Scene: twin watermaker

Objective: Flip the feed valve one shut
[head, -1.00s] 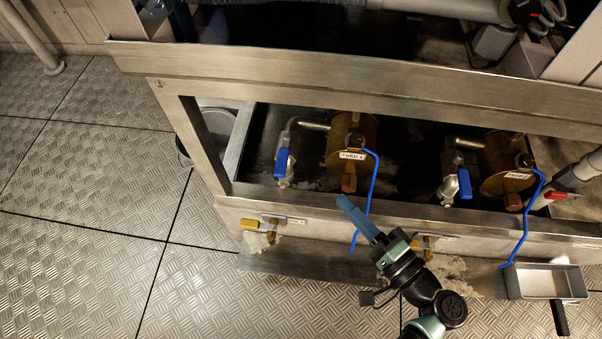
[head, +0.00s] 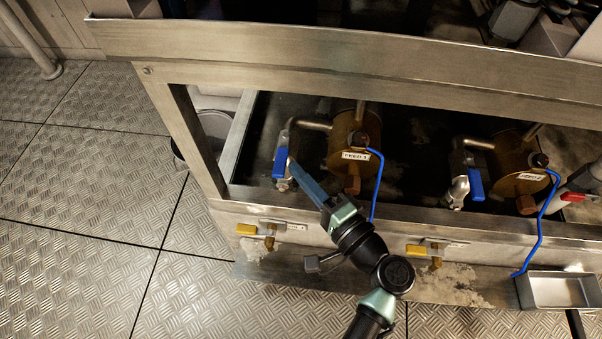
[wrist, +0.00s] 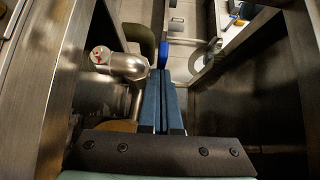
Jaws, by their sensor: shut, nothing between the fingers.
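The feed valve by the brass housing labelled "FEED 1" (head: 345,145) has a blue lever (head: 281,154), which points down along its metal pipe in the head view. In the wrist view a blue piece (wrist: 163,48), likely this lever, shows just beyond the fingertips. My gripper (head: 294,166) is shut and empty, its long blue fingers pressed together. Their tips are close to the lower right of the lever. I cannot tell whether they touch it. The fingers also fill the middle of the wrist view (wrist: 163,75).
A second blue-levered valve (head: 475,184) is to the right, with a red-handled one (head: 573,197) beyond. Yellow-handled taps (head: 246,229) line the front panel. A steel frame rail (head: 330,70) runs above the opening. A metal tray (head: 560,290) is at lower right.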

